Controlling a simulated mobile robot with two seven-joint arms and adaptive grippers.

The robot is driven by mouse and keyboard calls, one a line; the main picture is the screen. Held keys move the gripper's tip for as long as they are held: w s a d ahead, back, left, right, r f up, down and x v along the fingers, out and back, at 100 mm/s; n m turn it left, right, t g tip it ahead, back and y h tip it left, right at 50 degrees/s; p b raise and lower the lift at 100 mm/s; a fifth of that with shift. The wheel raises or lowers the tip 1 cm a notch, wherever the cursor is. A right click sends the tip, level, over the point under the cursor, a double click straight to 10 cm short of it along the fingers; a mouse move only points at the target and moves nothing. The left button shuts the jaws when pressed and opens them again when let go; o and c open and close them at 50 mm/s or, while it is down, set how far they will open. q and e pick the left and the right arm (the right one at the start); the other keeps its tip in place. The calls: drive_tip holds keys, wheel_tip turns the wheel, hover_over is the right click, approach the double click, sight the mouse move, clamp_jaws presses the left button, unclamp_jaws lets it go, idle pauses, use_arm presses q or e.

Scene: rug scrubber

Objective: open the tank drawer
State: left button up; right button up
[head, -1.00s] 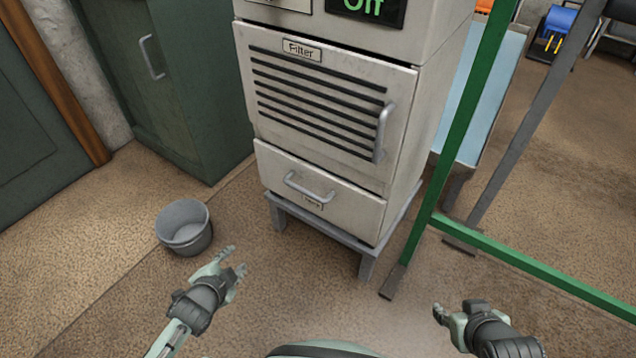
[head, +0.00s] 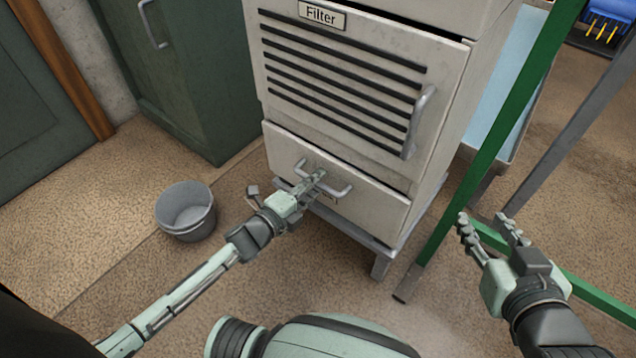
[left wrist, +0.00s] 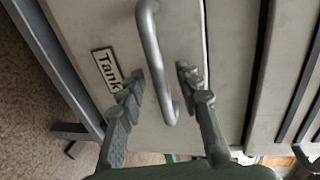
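The tank drawer (head: 375,199) is the low pale front under the filter panel, and it looks closed. Its grey bar handle (head: 338,191) shows in the head view, partly covered by my left gripper (head: 318,182). In the left wrist view the handle (left wrist: 157,65) runs between the two open fingers of my left gripper (left wrist: 160,85), with a gap on each side. The "Tank" label (left wrist: 107,70) lies beside the left finger there. My right gripper (head: 490,228) is open and empty, right of the cabinet near the green frame.
The filter panel (head: 335,75) with its own handle (head: 419,122) sits above the drawer. A grey bucket (head: 186,210) stands on the floor at left. A green frame post (head: 500,130) rises right of the cabinet. The floor before the drawer is otherwise clear.

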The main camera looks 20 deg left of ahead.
use_arm(q)
drive_tip(key=shift+w+d, duration=0.15)
drive_tip(key=shift+w, duration=0.25)
clamp_jaws()
